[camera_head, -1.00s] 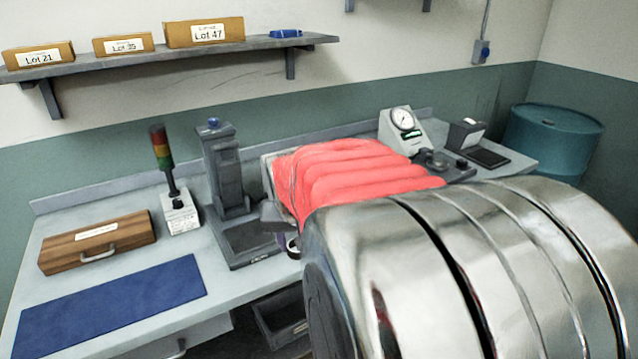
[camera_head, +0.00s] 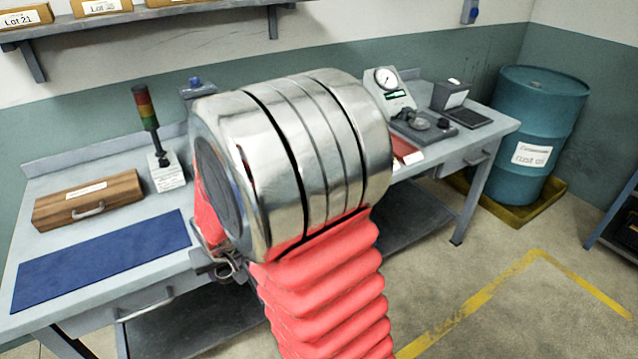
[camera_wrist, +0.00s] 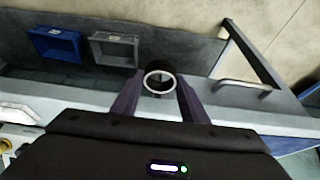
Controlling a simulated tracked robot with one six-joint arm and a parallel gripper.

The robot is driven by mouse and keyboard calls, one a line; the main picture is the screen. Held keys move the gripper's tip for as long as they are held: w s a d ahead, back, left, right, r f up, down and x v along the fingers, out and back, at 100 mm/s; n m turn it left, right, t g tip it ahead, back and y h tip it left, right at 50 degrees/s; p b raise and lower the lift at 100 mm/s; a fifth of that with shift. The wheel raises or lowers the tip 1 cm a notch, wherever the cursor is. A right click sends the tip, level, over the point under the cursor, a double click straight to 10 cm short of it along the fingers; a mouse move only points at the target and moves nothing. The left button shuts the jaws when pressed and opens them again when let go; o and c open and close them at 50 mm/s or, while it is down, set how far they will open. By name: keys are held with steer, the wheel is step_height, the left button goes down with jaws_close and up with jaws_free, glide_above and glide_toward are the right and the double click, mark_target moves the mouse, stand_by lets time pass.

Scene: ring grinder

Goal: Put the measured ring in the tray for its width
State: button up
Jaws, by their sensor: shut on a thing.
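A ring (camera_wrist: 158,93) with a bright rim and dark outer wall sits between the two purple-grey fingers of my gripper (camera_wrist: 161,76) in the wrist view. My gripper is shut on it. A blue tray (camera_wrist: 38,52) and a grey tray (camera_wrist: 98,56) stand side by side on a dark surface at the upper left of the wrist view, apart from the ring. Their labels are too small to read. In the head view my arm hides much of the bench middle, and the ring cannot be made out clearly.
The bench holds a wooden case (camera_head: 88,200), a blue mat (camera_head: 100,258), a signal lamp (camera_head: 150,125) and a dial gauge (camera_head: 388,88). A bench drawer handle (camera_wrist: 243,84) is near the ring in the wrist view. A teal drum (camera_head: 535,110) stands right of the bench.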

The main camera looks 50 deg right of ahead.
steer(key=w+a+f+n+y, duration=0.1)
steer(key=w+a+f+n, duration=0.2)
steer(key=a+f, duration=0.7)
steer(key=shift+w+a, duration=0.15)
steer(key=shift+a, duration=0.1)
